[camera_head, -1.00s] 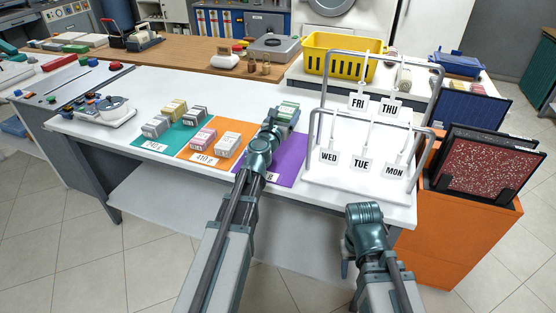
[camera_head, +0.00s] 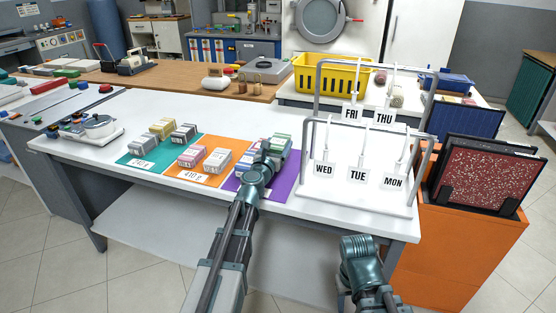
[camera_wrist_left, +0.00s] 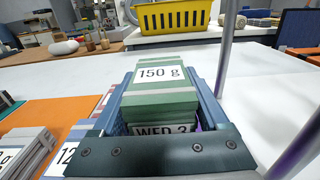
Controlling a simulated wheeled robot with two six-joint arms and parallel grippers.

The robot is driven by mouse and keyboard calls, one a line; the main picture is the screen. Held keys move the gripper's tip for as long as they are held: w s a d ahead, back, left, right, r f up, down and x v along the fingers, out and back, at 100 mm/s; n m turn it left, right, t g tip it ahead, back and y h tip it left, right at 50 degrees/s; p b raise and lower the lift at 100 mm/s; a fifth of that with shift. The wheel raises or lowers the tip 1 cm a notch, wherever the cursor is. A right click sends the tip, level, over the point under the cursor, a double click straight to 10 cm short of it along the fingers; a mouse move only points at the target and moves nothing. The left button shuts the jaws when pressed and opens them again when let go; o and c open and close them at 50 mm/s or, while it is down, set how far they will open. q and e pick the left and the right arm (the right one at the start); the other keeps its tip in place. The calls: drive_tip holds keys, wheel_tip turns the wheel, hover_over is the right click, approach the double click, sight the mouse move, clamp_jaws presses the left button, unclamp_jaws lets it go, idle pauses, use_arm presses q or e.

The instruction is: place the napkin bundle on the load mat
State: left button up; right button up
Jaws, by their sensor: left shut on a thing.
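My left gripper (camera_head: 272,153) is over the purple load mat (camera_head: 284,184), beside the front edge of the white table. It is shut on a green banded napkin bundle (camera_head: 282,141). In the left wrist view the bundle (camera_wrist_left: 160,88) sits between the jaws, with a "150 g" label and a partly hidden "WED" label. Whether the bundle touches the mat or hangs just above it, I cannot tell. Another bundle (camera_head: 246,158) lies on the purple mat, left of the gripper. My right arm is at the lower right; its fingertips are hidden.
Teal (camera_head: 139,163) and orange (camera_head: 193,176) mats at left carry other bundles. A metal rack (camera_head: 417,170) with weekday tags stands close to the right of the purple mat. A yellow basket (camera_head: 330,76) is behind it.

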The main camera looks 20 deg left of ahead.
use_arm(q)
drive_tip(key=shift+f+b, duration=1.95)
drive_tip(key=shift+r, duration=0.15)
drive_tip(key=o, duration=1)
drive_tip(key=shift+f, duration=0.2)
drive_tip(key=shift+o, duration=1.1)
drive_tip(key=shift+r, duration=0.15)
